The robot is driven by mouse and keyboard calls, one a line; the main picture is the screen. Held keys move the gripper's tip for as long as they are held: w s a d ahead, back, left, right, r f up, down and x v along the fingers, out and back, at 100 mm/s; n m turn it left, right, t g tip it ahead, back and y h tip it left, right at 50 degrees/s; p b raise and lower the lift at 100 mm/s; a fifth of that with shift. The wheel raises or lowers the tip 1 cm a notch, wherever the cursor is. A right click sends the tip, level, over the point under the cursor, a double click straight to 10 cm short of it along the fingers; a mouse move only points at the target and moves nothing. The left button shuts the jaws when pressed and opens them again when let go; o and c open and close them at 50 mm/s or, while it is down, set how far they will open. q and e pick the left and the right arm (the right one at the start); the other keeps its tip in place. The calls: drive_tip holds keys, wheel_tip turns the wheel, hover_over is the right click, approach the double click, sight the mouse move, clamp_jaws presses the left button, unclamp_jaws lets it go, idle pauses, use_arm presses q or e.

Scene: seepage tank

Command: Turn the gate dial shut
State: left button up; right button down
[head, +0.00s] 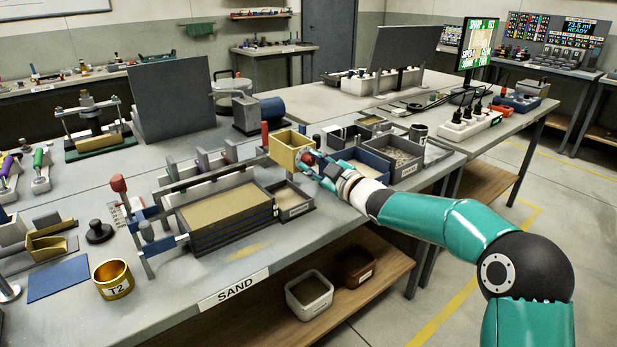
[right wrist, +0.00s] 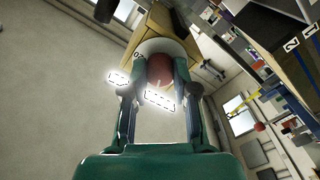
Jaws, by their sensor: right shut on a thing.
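The gate dial shows in the right wrist view as a round red knob (right wrist: 160,68) on a pale disc (right wrist: 185,50) with a small number at its edge. It sits on the face of a yellow box (right wrist: 158,25), which also shows in the head view (head: 287,150) at the right end of the sand tank (head: 225,228). My right gripper (head: 312,165) is at the box's right face. In the right wrist view its two fingers (right wrist: 160,88) are shut on the red knob, one on each side. In the head view the gripper mostly hides the knob. My left gripper is out of view.
Trays of grit (head: 392,158) stand right of the gripper, close to it. A gold cup marked T2 (head: 113,279) and a black weight (head: 99,231) stand at front left. A dark upright panel (head: 172,97) is behind the tank. The bench's front edge carries a SAND label (head: 233,288).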

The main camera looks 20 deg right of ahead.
drive_tip(key=n+b, duration=0.1)
drive_tip(key=f+n+b, duration=0.1)
drive_tip(key=n, duration=0.1)
drive_tip(key=n+b, duration=0.2)
drive_tip(key=shift+n, duration=0.3)
drive_tip(key=n+b, duration=0.2)
drive_tip(key=n, duration=0.1)
drive_tip(key=shift+n+b, duration=0.55)
drive_tip(key=shift+n, duration=0.75)
drive_tip(key=c, duration=0.9)
unclamp_jaws()
drive_tip(key=shift+s+d+r, duration=0.1)
drive_tip(key=shift+c, duration=0.2)
drive_tip(key=shift+o, duration=0.2)
drive_tip(key=shift+r, duration=0.1)
drive_tip(key=shift+r, duration=0.15)
